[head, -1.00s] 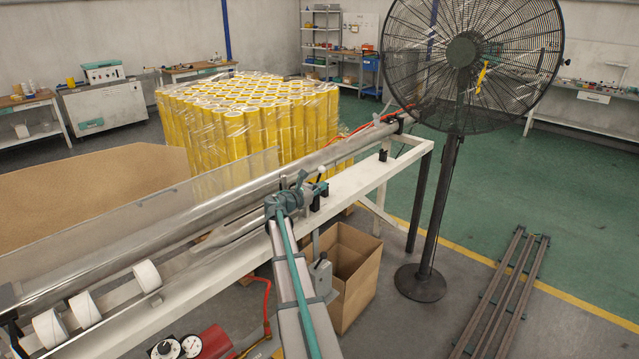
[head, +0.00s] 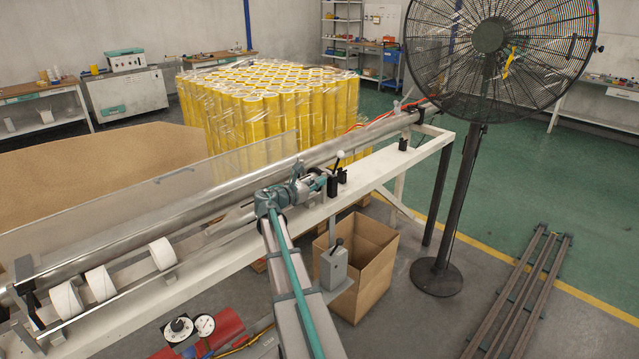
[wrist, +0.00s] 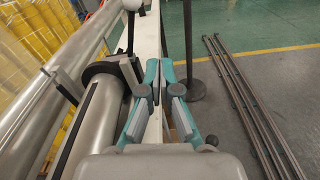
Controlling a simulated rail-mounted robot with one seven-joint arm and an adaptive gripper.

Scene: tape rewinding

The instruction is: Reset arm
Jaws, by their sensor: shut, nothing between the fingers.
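My gripper (head: 325,184) is at the end of my grey and teal arm, over the white beam of the winding machine (head: 390,157). It points to the right along the beam in the head view. In the wrist view the gripper's teal fingers (wrist: 157,78) are together and hold nothing. A lever with a white knob (head: 340,155) stands just beyond the fingertips. The knob also shows at the top of the wrist view (wrist: 132,5), left of the fingers. I cannot tell the exact gap between fingers and lever.
The metal shaft (head: 345,145) runs behind my gripper, with white tape rolls (head: 162,254) at left. An open cardboard box (head: 372,262) stands below the beam. A black fan (head: 437,278) is at right. Yellow rolls (head: 262,120) are stacked behind. Green floor lies clear beyond the fan.

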